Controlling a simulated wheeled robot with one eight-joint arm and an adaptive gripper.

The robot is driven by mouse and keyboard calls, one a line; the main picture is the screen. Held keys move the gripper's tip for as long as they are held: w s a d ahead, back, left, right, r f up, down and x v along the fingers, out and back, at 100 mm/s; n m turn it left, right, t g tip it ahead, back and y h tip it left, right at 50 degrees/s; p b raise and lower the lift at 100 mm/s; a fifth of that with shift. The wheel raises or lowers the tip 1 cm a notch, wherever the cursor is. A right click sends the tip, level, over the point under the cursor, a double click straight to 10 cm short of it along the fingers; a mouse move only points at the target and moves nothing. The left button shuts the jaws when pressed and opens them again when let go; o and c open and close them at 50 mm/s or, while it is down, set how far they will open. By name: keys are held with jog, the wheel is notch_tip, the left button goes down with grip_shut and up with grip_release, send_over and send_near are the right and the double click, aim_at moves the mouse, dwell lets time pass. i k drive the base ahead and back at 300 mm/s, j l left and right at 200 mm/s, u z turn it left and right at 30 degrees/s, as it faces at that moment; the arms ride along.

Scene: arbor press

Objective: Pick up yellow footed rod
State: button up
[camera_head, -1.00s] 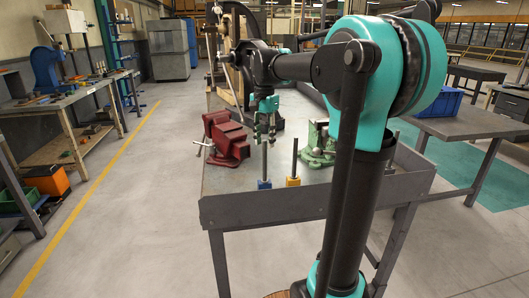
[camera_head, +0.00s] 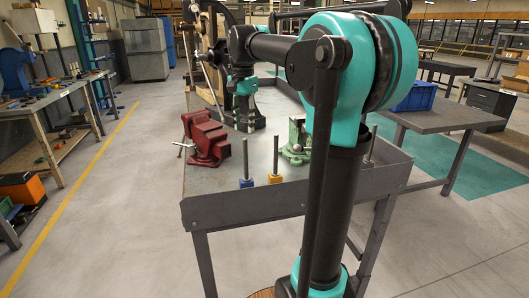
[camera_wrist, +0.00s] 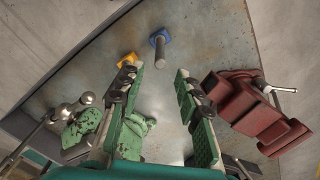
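The yellow footed rod (camera_head: 275,158) stands upright on the table near its front edge, a thin grey rod on a yellow foot. In the wrist view its yellow foot (camera_wrist: 127,60) shows just beyond the left finger, which hides much of the rest. A blue footed rod (camera_head: 246,160) stands just left of it. In the wrist view the blue one (camera_wrist: 160,46) lies beyond the gap between the fingers. My gripper (camera_head: 245,128) points down over the table behind both rods. In the wrist view my gripper (camera_wrist: 157,82) is open, with nothing between its green pads.
A red vise (camera_head: 205,138) stands left of the rods and a green vise (camera_head: 297,140) to the right. Another grey rod (camera_head: 368,148) shows partly beside my arm. The grey table (camera_head: 250,208) has a raised front lip.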

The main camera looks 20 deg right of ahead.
aim_at(276, 177)
jog(key=z, duration=0.65)
jog(key=j, duration=0.55)
jog(key=u, duration=0.05)
